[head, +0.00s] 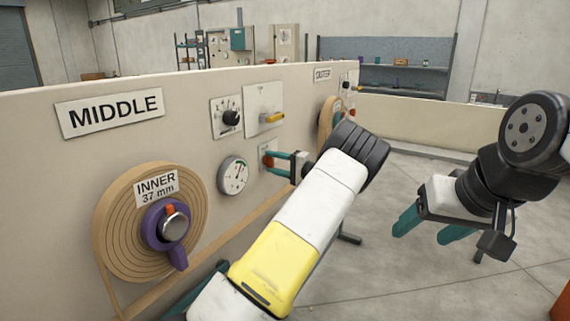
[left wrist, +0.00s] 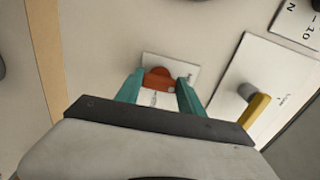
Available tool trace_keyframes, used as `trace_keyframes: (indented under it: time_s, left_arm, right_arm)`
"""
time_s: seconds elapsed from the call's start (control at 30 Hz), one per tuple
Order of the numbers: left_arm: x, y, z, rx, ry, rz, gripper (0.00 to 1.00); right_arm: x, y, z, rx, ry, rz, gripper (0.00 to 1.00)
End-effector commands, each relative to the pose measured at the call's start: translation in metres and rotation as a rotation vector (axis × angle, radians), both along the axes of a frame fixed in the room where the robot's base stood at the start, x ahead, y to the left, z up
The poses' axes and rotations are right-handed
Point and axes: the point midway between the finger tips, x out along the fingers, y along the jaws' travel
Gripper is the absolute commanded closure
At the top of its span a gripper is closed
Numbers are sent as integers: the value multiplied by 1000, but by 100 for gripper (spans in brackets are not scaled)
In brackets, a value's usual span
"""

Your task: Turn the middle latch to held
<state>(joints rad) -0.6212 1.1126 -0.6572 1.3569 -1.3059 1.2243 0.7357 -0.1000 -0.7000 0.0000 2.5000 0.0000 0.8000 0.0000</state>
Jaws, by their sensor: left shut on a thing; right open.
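A MIDDLE sign (head: 109,111) is on the beige wall panel. To the right of and below it, a small white plate carries an orange-red knob (head: 267,160). My left gripper (head: 272,164) is shut on this knob, its teal fingers on either side of it. In the left wrist view the orange-red knob (left wrist: 158,77) sits between the fingertips (left wrist: 158,86); the plate's markings are too small to read. A yellow handle (head: 274,118) on a larger white plate is above, clear of the gripper. My right gripper (head: 427,229) is open and empty, away from the panel.
A round gauge (head: 233,175) and a black dial knob (head: 231,117) are close to my left gripper. A spiral coil labelled INNER (head: 114,220) with a purple hub is at the left. Another coil (head: 327,121) stands further right.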

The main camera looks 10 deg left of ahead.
Motion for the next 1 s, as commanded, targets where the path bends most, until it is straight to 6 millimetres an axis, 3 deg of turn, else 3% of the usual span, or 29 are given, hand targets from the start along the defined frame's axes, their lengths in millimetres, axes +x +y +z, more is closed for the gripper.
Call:
trace_keyframes:
  time_s: [0.1,0.13,0.2,0.23,0.57,1.0]
  left_arm:
    - [0,0,-1,-3,-1,0,95]
    - [0,0,-1,-4,-1,0,49]
    - [0,0,-1,-2,0,0,35]
    - [0,0,-1,-2,0,0,33]
    - [-1,-3,0,-1,0,0,33]
    - [-22,-63,-1,-1,0,-1,33]
  right_arm:
    - [0,0,0,0,0,0,36]
    - [0,0,0,0,0,0,36]
    - [0,0,0,0,0,0,36]
    - [0,0,0,0,0,0,36]
    - [0,0,0,0,0,0,36]
    - [0,0,0,0,0,0,36]
